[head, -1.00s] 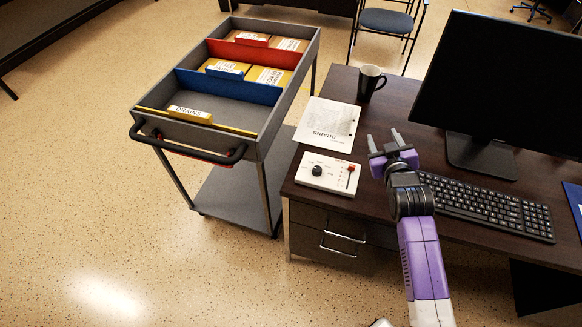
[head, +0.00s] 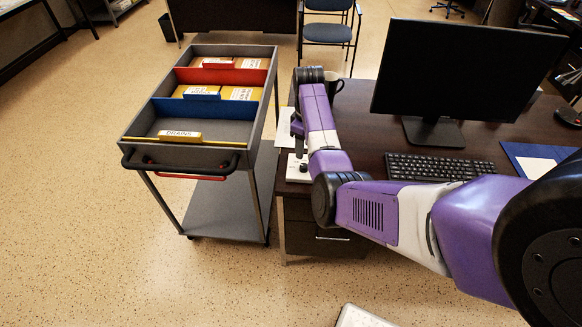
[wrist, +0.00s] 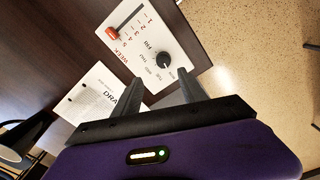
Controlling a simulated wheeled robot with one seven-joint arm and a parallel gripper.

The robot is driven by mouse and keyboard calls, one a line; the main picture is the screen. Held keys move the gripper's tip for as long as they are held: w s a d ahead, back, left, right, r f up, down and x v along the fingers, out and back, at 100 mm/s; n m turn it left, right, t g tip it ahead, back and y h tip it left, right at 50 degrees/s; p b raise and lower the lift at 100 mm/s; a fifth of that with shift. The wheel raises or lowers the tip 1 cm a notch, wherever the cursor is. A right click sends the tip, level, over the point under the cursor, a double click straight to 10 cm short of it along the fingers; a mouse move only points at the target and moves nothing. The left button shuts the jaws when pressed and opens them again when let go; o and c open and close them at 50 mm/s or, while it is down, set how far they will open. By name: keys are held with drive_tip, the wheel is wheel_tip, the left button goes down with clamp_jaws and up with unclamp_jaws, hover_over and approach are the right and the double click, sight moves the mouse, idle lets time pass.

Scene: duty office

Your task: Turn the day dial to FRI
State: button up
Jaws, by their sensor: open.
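The day dial (wrist: 163,59) is a round black knob on a white control panel (wrist: 125,40). Small day labels ring it, with FRI at its upper left in the wrist view; I cannot tell surely which label its pointer faces. The panel also holds a red slider (wrist: 113,33) in a slot beside a WEEK scale. My gripper (wrist: 158,82) is open and empty. Its fingers point toward the dial and lie apart from it, one to each side below it in the picture. In the head view the panel (head: 294,174) is partly hidden behind my arm.
A white paper (wrist: 90,98) lies beside the panel on the dark desk (head: 365,115). A grey file cart (head: 205,133) stands left of the desk. The desk edge is close to the dial.

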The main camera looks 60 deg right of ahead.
sight(304, 166)
drive_tip(key=shift+s+a+n, duration=0.3)
drive_tip(key=shift+a, duration=0.05)
drive_tip(key=shift+a+f, duration=0.1)
drive_tip(key=shift+f, duration=3.75)
clamp_jaws()
